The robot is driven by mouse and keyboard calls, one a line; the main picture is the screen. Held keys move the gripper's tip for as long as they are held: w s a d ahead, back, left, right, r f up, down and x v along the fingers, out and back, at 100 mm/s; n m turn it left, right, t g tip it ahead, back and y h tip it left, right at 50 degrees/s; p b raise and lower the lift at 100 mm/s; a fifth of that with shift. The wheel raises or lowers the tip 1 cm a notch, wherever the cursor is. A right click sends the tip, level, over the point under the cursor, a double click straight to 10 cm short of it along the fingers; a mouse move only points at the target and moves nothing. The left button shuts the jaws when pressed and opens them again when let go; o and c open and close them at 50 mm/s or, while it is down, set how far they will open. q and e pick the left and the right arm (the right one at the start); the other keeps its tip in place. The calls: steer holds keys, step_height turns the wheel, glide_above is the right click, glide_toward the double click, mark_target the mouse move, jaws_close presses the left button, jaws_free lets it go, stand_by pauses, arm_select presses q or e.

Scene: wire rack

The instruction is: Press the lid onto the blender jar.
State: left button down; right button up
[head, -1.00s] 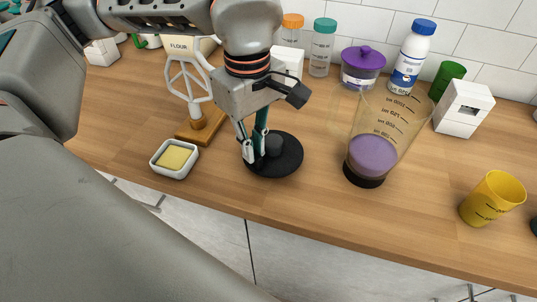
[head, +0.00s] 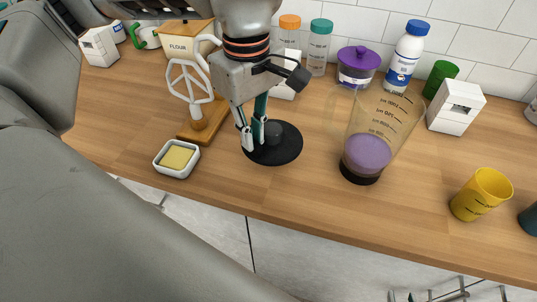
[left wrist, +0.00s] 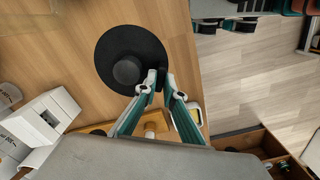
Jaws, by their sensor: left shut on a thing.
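The lid (head: 287,152) is a black disc with a round knob, right of the butter dish in the head view; it also shows in the left wrist view (left wrist: 120,45). My left gripper (head: 254,138) is shut on the lid at its left edge, beside the knob; its fingertips show in the left wrist view (left wrist: 161,84). A gap between lid and counter cannot be made out. The blender jar (head: 386,117) stands upright to the right, clear and flared, open on top, with purple contents and a black base. My right gripper is not in view.
A butter dish (head: 177,171) and a white wire rack (head: 195,92) on a wooden base stand left of the lid. Behind are bottles and a purple-lidded tub (head: 357,67). A yellow cup (head: 481,195) stands right of the jar. Counter between lid and jar is clear.

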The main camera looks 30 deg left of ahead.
arm_select(q)
steer(key=shift+r+p, duration=1.7)
steer(key=shift+r, duration=0.85)
steer(key=shift+w, duration=0.1)
